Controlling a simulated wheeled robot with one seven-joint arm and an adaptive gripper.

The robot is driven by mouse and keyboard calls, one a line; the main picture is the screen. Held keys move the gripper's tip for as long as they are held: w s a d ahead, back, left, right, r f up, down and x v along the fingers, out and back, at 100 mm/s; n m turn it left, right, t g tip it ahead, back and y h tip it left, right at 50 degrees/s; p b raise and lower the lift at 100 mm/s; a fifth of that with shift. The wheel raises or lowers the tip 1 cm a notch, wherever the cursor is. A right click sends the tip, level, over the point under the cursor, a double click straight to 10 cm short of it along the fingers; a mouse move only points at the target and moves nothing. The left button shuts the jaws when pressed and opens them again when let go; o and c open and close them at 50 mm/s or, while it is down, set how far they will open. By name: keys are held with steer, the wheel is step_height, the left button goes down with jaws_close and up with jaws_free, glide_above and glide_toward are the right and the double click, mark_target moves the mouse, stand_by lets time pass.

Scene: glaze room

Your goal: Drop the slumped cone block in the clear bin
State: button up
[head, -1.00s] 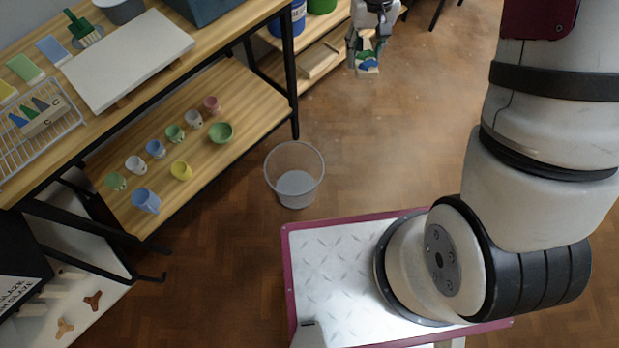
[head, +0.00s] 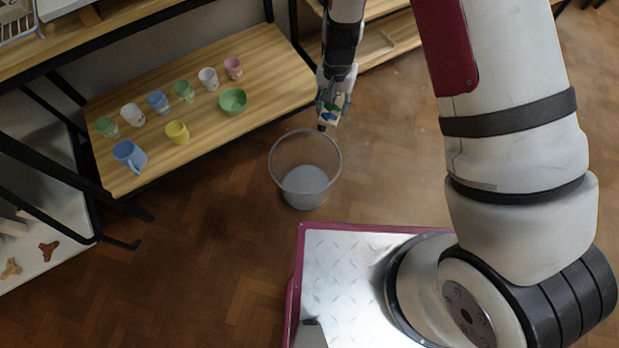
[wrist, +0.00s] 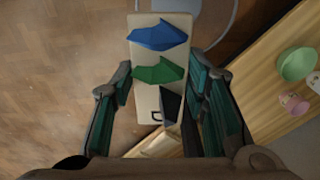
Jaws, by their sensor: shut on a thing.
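My gripper (head: 334,98) is shut on the slumped cone block (head: 328,116), held in the air just beyond and slightly right of the clear bin's far rim. In the wrist view the pale block (wrist: 145,62) lies between the two fingers (wrist: 160,85), with bent blue and green cones and a dark one nearer the palm. The clear bin (head: 306,160) stands upright on the floor, see-through with a grey bottom. Part of its rim (wrist: 232,30) shows at the top of the wrist view, beyond the block.
A low wooden shelf (head: 205,125) left of the bin holds several small cups and a green bowl (head: 233,101). Its dark metal frame stands close to my gripper. My metal-topped base is in front of the bin. The wooden floor (head: 400,185) right of the bin is clear.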

steer(key=s+a+f+m+b, duration=0.1)
steer(key=a+f+b, duration=0.2)
steer(key=f+b, duration=0.5)
steer(key=s+a+f+m+b, duration=0.1)
steer(key=a+f+b, duration=0.2)
steer(key=f+b, duration=0.5)
step_height(320, 180, down, 12)
steer(key=shift+s+r, duration=0.25)
steer(key=shift+s, duration=0.15)
steer(key=o, duration=1.3)
steer(key=shift+r, duration=0.1)
step_height(320, 180, up, 12)
